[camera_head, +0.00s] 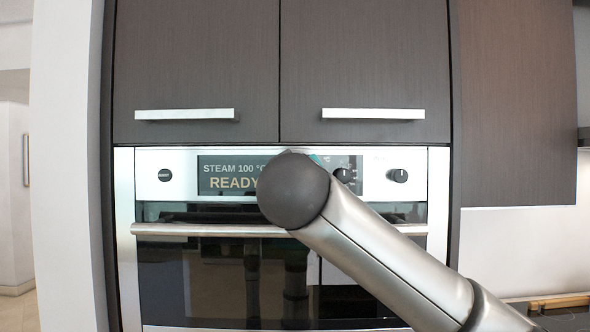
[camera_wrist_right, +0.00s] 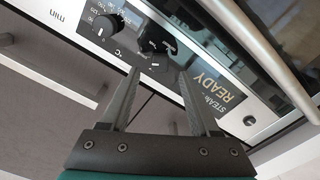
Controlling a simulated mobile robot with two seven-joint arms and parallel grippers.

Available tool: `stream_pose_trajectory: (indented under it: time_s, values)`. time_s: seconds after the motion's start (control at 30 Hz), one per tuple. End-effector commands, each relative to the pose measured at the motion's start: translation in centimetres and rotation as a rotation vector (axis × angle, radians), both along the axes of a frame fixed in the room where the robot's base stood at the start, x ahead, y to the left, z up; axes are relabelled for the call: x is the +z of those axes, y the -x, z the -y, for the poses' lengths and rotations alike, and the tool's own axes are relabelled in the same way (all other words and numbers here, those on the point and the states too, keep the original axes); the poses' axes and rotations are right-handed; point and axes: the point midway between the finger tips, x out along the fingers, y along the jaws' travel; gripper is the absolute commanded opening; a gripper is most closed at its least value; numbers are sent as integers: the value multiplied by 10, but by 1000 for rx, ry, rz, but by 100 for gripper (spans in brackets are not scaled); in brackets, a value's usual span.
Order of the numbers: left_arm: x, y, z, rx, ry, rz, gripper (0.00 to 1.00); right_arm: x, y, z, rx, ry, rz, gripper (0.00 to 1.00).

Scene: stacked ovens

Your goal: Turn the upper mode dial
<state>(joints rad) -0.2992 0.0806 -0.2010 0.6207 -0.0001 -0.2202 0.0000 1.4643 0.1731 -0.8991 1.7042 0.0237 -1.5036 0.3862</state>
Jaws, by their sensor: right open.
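In the right wrist view this dial (camera_wrist_right: 158,62) shows between and beyond the fingertips of my right gripper (camera_wrist_right: 158,71). The gripper is open and empty, with one finger on each side of the dial in the picture. I cannot tell whether either finger touches it. In the head view the fingers are hidden behind my arm. My left gripper is not in view.
The display (camera_head: 222,175) reads "STEAM 100 °C READY", and a round button (camera_head: 165,175) is at left. The oven handle (camera_head: 190,230) runs below; cabinet handles (camera_head: 373,114) are above.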

Motion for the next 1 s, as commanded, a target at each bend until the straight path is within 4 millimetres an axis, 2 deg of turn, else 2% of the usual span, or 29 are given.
stream_pose_trajectory:
  time_s: [0.1, 0.3, 0.7, 1.0]
  values:
    - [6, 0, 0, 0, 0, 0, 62, 1, -18, 1, -3, 1, -1, 62]
    - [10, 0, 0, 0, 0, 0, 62, 1, -34, 0, -1, 1, 0, 62]
    - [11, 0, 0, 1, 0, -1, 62, 0, -39, 0, 0, 0, 1, 62]
    - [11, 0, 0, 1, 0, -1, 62, 0, -39, 0, 0, 0, 1, 29]
